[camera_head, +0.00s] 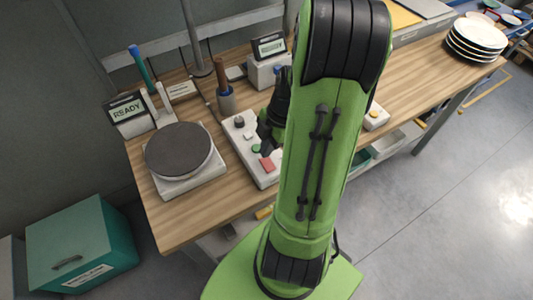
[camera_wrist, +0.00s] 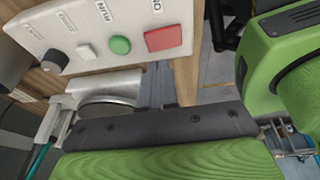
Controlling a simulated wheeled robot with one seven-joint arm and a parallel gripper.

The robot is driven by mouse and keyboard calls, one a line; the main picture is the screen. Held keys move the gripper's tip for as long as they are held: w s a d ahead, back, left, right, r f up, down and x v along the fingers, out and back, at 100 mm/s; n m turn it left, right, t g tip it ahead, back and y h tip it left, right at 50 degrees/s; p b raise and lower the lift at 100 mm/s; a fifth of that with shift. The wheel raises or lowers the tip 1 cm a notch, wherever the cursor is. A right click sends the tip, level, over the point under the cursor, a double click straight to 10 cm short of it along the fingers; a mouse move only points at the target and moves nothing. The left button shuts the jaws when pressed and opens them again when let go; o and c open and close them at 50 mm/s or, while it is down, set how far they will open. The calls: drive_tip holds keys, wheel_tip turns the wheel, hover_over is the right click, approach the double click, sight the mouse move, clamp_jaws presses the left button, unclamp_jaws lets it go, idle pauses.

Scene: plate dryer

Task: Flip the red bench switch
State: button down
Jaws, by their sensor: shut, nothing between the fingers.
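A red square switch (camera_head: 268,164) sits at the near end of a pale control panel (camera_head: 240,136) on the wooden bench. In the wrist view the red switch (camera_wrist: 163,38) shows at the panel's right end, beside a round green button (camera_wrist: 120,45). My gripper (camera_head: 265,150) is dark, shut and empty, just above the panel near the red switch. In the wrist view my gripper (camera_wrist: 168,80) appears just below the panel edge. I cannot tell whether its tips touch the panel. My green arm hides the bench to the right of the panel.
A round dark plate on a scale-like device (camera_head: 180,150) stands left of the panel, with a READY display (camera_head: 126,107) behind it. Stacked plates (camera_head: 476,38) are at the far right. A teal box (camera_head: 80,245) is on the floor.

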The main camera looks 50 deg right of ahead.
sight(265, 165)
drive_tip(key=shift+w+d+f, duration=0.1)
drive_tip(key=shift+w+f, duration=0.1)
drive_tip(key=shift+f, duration=1.35)
drive_tip(key=shift+w+d+f+g, duration=0.1)
drive_tip(key=shift+w+f+g, duration=0.2)
drive_tip(key=shift+g, duration=0.2)
drive_tip(key=shift+s, duration=0.3)
drive_tip(key=shift+s+a+r, duration=0.15)
drive_tip(key=shift+s+a, duration=0.1)
drive_tip(key=shift+s, duration=0.3)
